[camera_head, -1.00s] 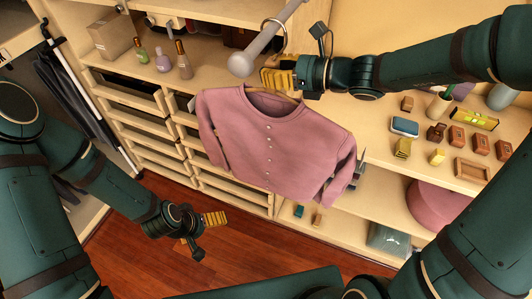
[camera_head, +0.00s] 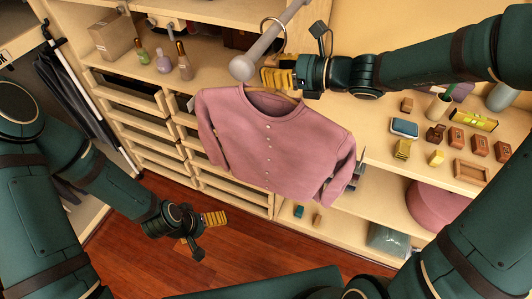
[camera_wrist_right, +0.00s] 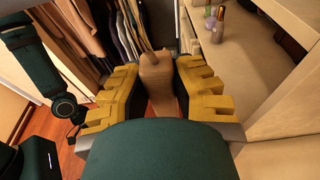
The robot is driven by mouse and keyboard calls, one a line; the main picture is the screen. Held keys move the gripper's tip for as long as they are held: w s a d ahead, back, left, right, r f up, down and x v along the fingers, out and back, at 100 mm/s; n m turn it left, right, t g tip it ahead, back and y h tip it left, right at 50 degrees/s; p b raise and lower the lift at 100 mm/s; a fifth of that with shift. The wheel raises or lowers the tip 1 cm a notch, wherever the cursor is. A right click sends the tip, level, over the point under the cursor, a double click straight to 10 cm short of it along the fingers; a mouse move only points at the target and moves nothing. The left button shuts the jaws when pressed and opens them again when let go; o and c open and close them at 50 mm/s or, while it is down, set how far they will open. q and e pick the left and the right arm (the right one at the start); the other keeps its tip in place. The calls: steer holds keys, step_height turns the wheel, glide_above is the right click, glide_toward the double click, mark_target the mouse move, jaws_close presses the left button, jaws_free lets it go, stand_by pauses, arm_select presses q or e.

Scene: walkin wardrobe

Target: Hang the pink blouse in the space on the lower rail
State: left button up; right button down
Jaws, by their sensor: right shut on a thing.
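The pink blouse (camera_head: 270,140) hangs upright, front to the camera, in the head view. My right gripper (camera_head: 282,78) is above its collar, shut on its wooden hanger (camera_head: 288,94). The wrist view shows the wooden hanger piece (camera_wrist_right: 157,75) between the yellow fingers (camera_wrist_right: 157,95). A thin metal loop (camera_head: 273,22) shows at a grey rod (camera_head: 268,42) beside the gripper. I cannot tell whether this loop is the hanger's hook or whether it encircles the rod. My left gripper (camera_head: 214,219) is empty, low over the floor; its opening is unclear. I cannot identify the lower rail for certain.
Dark garments (camera_head: 65,95) hang at the left; more hanging clothes (camera_wrist_right: 110,35) show in the wrist view. Drawers (camera_head: 145,125) stand behind the blouse. Small boxes (camera_head: 480,145) cover the right counter. The wooden floor (camera_head: 240,250) is open.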

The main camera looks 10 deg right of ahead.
steer(key=shift+r+p, duration=1.05)
steer(key=shift+r, duration=0.4)
